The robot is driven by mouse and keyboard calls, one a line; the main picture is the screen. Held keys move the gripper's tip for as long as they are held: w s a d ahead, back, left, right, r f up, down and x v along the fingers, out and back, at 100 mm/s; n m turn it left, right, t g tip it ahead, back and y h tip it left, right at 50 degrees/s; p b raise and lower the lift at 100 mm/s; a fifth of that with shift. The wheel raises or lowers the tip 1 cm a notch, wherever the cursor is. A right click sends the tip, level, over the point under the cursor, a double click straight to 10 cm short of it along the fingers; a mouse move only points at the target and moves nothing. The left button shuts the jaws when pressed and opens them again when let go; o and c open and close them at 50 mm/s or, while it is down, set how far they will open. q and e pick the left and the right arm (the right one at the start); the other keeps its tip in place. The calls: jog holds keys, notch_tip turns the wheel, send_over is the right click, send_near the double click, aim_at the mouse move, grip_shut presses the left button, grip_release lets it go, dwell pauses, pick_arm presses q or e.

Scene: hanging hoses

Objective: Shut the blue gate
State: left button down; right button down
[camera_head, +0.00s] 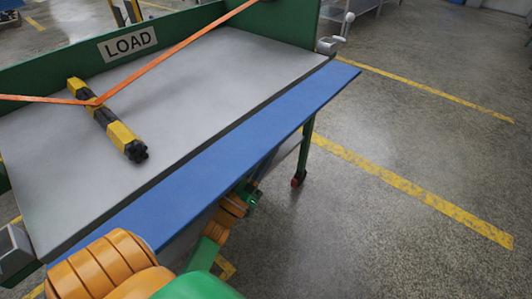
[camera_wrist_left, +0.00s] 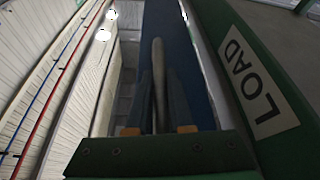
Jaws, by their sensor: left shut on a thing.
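The blue gate (camera_head: 235,150) is a long flat panel along the near side of the cart's grey bed (camera_head: 215,85). It leans outward from the bed, with a dark gap along its inner edge; I cannot tell its exact angle. My left gripper (camera_head: 264,168) is at the gate's outer side, its tips partly hidden under the panel's edge. In the left wrist view, the two dark fingers (camera_wrist_left: 158,90) are shut on a slim grey bar (camera_wrist_left: 158,60), with the blue gate (camera_wrist_left: 205,85) close behind. My right gripper is not in view.
A metal latch with a ball knob (camera_head: 346,22) stands at the bed's far right corner. A yellow and black object (camera_head: 122,137) lies on the bed under an orange strap (camera_head: 165,56). A LOAD sign (camera_head: 127,43) is on the green wall. The floor at right is clear.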

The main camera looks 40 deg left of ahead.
aim_at(270, 141)
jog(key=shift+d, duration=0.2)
